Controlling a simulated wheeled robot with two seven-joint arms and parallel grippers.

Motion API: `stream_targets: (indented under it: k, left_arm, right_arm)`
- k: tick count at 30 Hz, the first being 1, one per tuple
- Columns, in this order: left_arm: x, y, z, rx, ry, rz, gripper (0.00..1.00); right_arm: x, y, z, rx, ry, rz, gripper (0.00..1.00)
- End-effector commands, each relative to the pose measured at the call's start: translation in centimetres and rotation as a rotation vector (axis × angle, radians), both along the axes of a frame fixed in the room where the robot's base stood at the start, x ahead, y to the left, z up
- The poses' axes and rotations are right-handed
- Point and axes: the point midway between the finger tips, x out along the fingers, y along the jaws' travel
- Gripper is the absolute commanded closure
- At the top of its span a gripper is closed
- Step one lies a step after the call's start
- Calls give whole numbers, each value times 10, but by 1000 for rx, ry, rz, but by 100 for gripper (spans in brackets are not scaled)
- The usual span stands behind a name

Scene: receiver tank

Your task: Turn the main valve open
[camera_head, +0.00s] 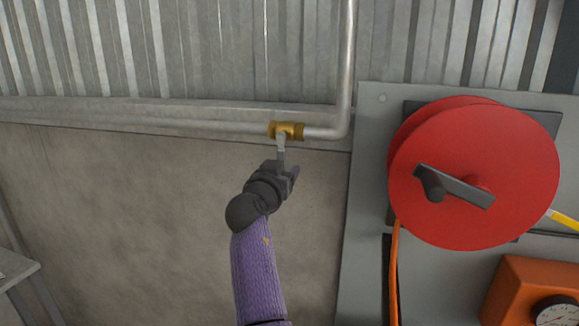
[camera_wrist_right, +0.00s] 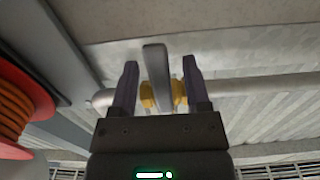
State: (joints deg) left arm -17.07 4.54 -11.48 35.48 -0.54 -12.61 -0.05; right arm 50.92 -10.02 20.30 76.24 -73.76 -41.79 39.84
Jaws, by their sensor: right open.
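The main valve has a brass body (camera_head: 287,130) on a grey pipe along the wall in the head view. Its grey lever handle (camera_head: 281,150) points down from the body toward my right gripper (camera_head: 285,172). In the right wrist view the handle (camera_wrist_right: 156,75) stands between the two fingers of my open right gripper (camera_wrist_right: 158,82), with a visible gap on each side. The brass body (camera_wrist_right: 149,95) shows behind the fingers there. My left gripper is in neither view.
A red hose reel (camera_head: 520,160) with a dark crank is mounted on a grey panel (camera_head: 367,190) at the right. An orange box with a gauge (camera_head: 520,280) is at the lower right. The grey pipe (camera_head: 190,126) runs along the wall. The wall left of my arm is clear.

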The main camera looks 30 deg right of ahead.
Motion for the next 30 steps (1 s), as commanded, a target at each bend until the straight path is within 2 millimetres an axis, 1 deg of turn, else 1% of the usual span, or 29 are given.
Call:
stream_targets:
  k: [6,7,8,9,11,12,15,30]
  left_arm:
    - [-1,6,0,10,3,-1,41]
    - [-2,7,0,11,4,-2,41]
    - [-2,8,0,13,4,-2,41]
    - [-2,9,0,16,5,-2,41]
    - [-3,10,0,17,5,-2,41]
    - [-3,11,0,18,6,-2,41]
    - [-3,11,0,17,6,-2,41]
    - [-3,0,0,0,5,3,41]
  right_arm:
    - [0,0,0,0,0,0,40]
    - [0,0,0,0,0,0,44]
    - [0,0,0,0,0,0,50]
    - [0,0,0,0,0,0,59]
    - [0,0,0,0,0,0,71]
    - [0,0,0,0,0,0,80]
    - [0,0,0,0,0,1,100]
    - [0,0,0,0,0,1,100]
